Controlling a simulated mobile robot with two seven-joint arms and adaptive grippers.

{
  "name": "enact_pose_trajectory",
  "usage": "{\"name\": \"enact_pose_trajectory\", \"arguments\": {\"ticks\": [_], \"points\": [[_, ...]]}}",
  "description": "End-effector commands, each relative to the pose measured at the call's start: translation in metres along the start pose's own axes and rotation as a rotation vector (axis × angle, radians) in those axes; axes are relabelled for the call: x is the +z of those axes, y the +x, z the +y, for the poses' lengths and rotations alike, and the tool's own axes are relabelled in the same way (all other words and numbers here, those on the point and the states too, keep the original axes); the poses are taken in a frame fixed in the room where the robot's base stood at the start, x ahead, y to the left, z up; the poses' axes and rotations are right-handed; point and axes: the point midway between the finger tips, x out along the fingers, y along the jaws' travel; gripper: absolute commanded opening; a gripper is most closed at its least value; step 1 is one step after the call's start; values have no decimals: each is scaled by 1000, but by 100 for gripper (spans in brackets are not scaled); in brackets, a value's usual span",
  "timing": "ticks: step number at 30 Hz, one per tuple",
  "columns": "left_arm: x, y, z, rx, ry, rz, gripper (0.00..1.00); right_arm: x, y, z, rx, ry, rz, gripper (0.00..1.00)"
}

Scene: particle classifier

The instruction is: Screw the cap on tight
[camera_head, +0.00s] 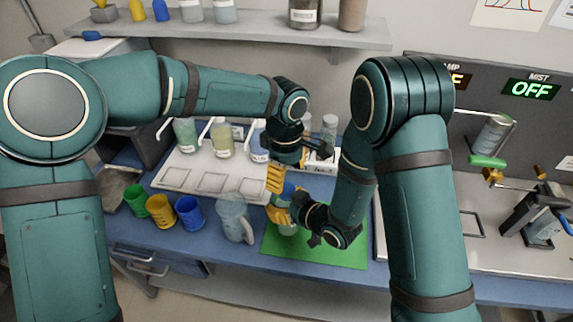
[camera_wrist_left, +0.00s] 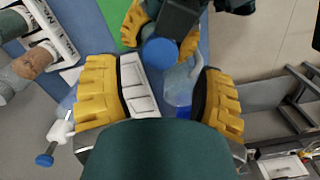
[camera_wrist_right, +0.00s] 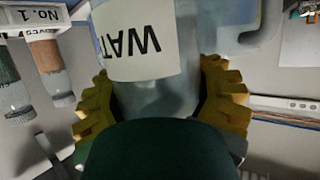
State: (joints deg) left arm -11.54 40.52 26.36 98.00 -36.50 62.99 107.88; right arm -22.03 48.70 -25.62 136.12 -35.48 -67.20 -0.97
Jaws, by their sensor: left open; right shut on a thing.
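A clear bottle (camera_head: 288,229) stands on the green mat (camera_head: 345,252). In the right wrist view the bottle (camera_wrist_right: 162,98) carries a white label starting "WAT". My right gripper (camera_head: 283,217) is shut around its body; its fingers (camera_wrist_right: 160,110) press both sides. A blue cap (camera_head: 289,188) is at the bottle's top. In the left wrist view the round blue cap (camera_wrist_left: 160,52) shows from above; its thread and seating are hidden. My left gripper (camera_head: 275,180) is open, just above and beside the cap. Its two yellow fingers (camera_wrist_left: 165,95) stand wide apart with nothing between them.
A clear pitcher (camera_head: 233,217) stands left of the mat, beside blue (camera_head: 189,213), yellow (camera_head: 160,209) and green (camera_head: 136,199) cups. A pale tray (camera_head: 200,184) with beakers lies behind. A rack with vials (camera_head: 329,128) is behind my grippers. The mat's right part is clear.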

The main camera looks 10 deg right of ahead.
Motion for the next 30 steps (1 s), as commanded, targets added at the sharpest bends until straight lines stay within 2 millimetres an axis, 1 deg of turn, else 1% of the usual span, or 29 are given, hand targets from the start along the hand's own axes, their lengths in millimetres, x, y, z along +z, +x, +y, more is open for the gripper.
{"name": "enact_pose_trajectory", "arguments": {"ticks": [1, 3, 9, 14, 22, 23, 24, 26, 27, 28, 29, 30], "points": [[0, 9, 0, -3, 0, -2, 68, -1, 0, 0, 0, 0, 2, 0], [0, 19, 0, -3, 1, -2, 68, -1, 0, 0, 0, 0, 2, 0], [0, 41, 0, -1, 1, -1, 68, -1, 0, 0, 0, 0, 2, 0], [0, 48, 0, -1, 0, -1, 68, -1, 0, 0, 0, 0, 2, 0], [0, 48, 0, 0, 0, 0, 68, -1, 0, 0, 0, 0, 2, 0], [0, 48, 0, 0, 0, 0, 63, -1, 0, 0, 0, 0, 2, 0], [0, 48, 0, 0, 0, 0, 49, -1, 0, 0, 0, 0, 2, 0], [0, 48, 0, 0, 0, 0, 28, -1, 0, 0, 0, 0, 2, 0], [0, 48, 0, 0, 0, 0, 14, -1, 0, 0, 0, 0, 2, 0], [0, 48, 0, 1, 0, 0, 3, -1, 0, 0, 0, 0, 2, 0], [0, 48, 0, 1, 0, 0, 0, -1, 0, 0, 0, 0, 2, 0], [0, 48, 0, 1, 0, 0, 0, -1, 0, 0, 0, 0, 2, 0]]}}
